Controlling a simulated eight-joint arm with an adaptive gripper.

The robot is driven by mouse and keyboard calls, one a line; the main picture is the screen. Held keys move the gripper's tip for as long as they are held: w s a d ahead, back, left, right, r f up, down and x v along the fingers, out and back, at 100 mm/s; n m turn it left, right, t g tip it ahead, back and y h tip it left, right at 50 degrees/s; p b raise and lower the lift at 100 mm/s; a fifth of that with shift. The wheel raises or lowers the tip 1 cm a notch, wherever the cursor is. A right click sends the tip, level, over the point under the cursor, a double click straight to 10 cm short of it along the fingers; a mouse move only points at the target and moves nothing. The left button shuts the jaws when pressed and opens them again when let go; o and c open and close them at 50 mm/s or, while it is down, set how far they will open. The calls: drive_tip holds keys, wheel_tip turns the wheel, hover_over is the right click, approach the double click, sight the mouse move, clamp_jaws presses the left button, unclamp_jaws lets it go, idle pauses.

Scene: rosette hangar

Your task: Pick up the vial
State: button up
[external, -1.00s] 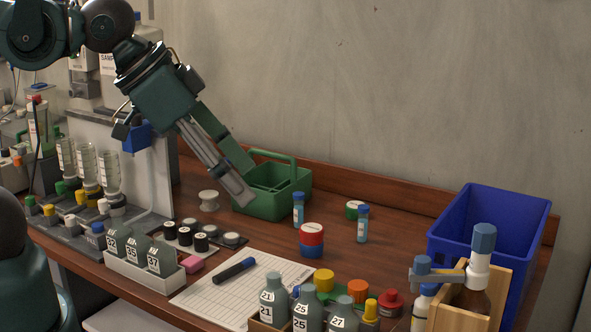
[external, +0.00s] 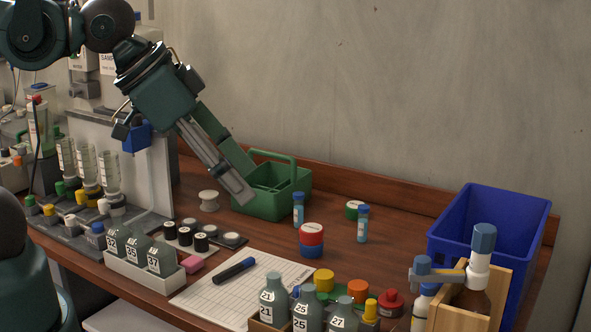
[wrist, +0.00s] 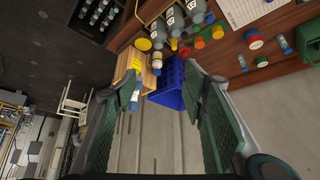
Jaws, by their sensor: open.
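Two small vials with blue caps and pale blue bodies stand upright on the wooden bench in the external view. The left vial (external: 298,212) is just right of the green caddy; the right vial (external: 362,226) is farther right, beside a green-edged lid. In the wrist view the vials show at upper right, one (wrist: 283,44) nearer the caddy and one (wrist: 243,62) farther from it. My gripper (external: 247,180) is open and empty, in front of or over the green caddy in the external view, left of both vials. Its open fingers (wrist: 163,88) span the wrist view, with no vial between them.
The green caddy (external: 272,205) has a raised handle. A red-and-blue stacked jar (external: 311,240) stands close to the vials. A blue crate (external: 535,215) and wooden bottle holder (external: 497,275) are at right. Bottles and caps crowd the front. A low back ledge edges the bench.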

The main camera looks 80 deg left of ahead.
drive_tip(key=shift+c, duration=0.5)
drive_tip(key=w+a+f+n+t+y+b, duration=0.1)
drive_tip(key=w+a+f+n+y+b, duration=0.3)
drive_tip(key=w+a, duration=0.65)
drive_tip(key=w+a+f+n+t+y+b, duration=0.1)
drive_tip(key=w+a+f+b, duration=0.45)
drive_tip(key=a, duration=0.75)
drive_tip(key=n+t+y+b, duration=0.1)
drive_tip(key=n+y+b, duration=0.35)
drive_tip(key=b, duration=0.25)
approach(295, 195)
drive_tip(key=shift+w+a+f+m+y, duration=0.15)
drive_tip(key=shift+w+a+f+y, duration=0.15)
drive_tip(key=shift+w+a, duration=0.25)
drive_tip(key=shift+w+a+f+m+y, duration=0.1)
drive_tip(key=shift+w+a+f+y, duration=0.05)
drive_tip(key=shift+w+a+f, duration=0.45)
drive_tip(key=shift+w+d+r, duration=0.1)
drive_tip(key=shift+r, duration=0.05)
drive_tip(key=shift+x, duration=1.25)
